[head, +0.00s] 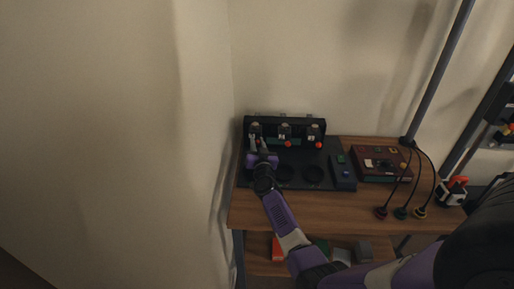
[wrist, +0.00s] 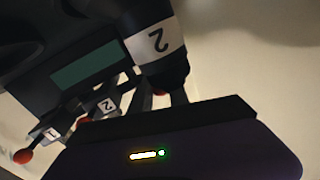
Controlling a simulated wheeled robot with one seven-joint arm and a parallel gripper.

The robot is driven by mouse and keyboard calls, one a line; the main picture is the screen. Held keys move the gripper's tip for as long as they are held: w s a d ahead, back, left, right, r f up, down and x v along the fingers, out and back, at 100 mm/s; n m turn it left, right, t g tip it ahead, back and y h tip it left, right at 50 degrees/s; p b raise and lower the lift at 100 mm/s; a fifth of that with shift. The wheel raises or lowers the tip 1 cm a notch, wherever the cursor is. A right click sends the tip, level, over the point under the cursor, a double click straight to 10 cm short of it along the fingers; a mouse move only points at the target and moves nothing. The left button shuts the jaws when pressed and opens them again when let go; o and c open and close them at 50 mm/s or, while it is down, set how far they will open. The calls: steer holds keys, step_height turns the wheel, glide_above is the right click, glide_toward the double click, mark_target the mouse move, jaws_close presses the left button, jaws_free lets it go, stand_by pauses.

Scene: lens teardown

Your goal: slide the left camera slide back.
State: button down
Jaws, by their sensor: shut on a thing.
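A dark station (head: 301,122) at the back of the table carries three camera slides in a row. The left camera slide (head: 255,128) is a dark body with a pale band; in the wrist view it looms close (wrist: 160,45), its label reading 2 upside down. My gripper (head: 258,144) is right in front of it, shut on its front handle, which the fingers (wrist: 163,97) mostly hide. The middle camera slide (head: 284,131) and right camera slide (head: 313,133) show red knobs in front. How far back the left slide sits is hard to tell.
A dark mat (head: 325,177) with round dark rings (head: 312,174) lies in front of the station. A reddish-brown box (head: 383,164) and cables with coloured ends (head: 401,212) are to the right. A wall (head: 200,120) stands close on the left.

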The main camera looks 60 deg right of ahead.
steer(key=shift+d+r, duration=0.1)
steer(key=c, duration=1.3)
jaws_free()
steer(key=shift+d, duration=0.1)
steer(key=shift+o, duration=0.2)
steer(key=p+v, duration=0.3)
steer(key=v, duration=0.3)
steer(key=shift+s+a, duration=0.1)
steer(key=shift+a, duration=0.15)
steer(key=shift+s+a, duration=0.45)
steer(key=shift+a, duration=0.05)
